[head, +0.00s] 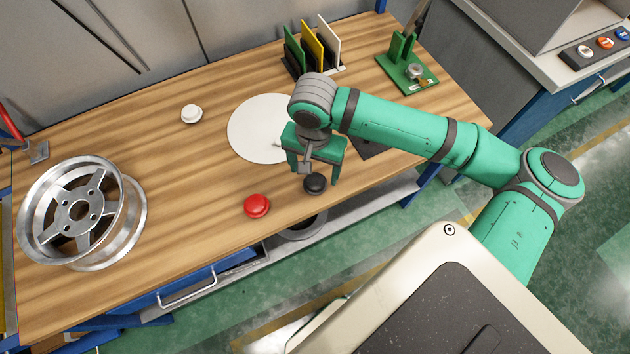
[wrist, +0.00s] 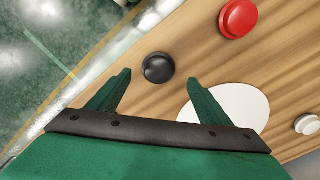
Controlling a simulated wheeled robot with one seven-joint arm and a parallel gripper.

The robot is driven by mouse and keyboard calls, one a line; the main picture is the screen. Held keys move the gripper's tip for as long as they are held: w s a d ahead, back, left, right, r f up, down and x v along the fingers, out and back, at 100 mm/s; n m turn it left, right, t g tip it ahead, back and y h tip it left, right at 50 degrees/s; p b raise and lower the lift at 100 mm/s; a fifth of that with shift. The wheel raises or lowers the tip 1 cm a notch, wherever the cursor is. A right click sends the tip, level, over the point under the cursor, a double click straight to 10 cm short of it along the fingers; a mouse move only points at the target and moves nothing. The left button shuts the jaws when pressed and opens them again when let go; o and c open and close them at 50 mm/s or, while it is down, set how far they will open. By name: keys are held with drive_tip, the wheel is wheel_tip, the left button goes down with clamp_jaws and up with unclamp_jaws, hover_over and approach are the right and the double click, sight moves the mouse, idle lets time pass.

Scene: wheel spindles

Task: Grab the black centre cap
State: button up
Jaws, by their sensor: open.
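The black centre cap (head: 315,184) lies on the wooden bench near its front edge. It also shows in the wrist view (wrist: 158,68), a little beyond the fingertips and between their lines. My gripper (head: 316,172) is open and empty above the bench, close to the cap. In the wrist view its two green fingers (wrist: 158,78) are spread apart. I cannot tell the exact height of the fingers over the cap.
A red cap (head: 257,205) lies left of the black one, and a white cap (head: 191,114) lies farther back. A white disc (head: 258,128) lies behind my gripper. A silver wheel rim (head: 82,212) stands at the left. A card rack (head: 314,50) and green stand (head: 407,70) are at the back.

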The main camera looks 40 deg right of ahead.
sight(315, 181)
drive_tip(key=shift+s+f, duration=0.15)
drive_tip(key=shift+f, duration=2.5)
drive_tip(key=shift+c, duration=0.5)
drive_tip(key=c, duration=1)
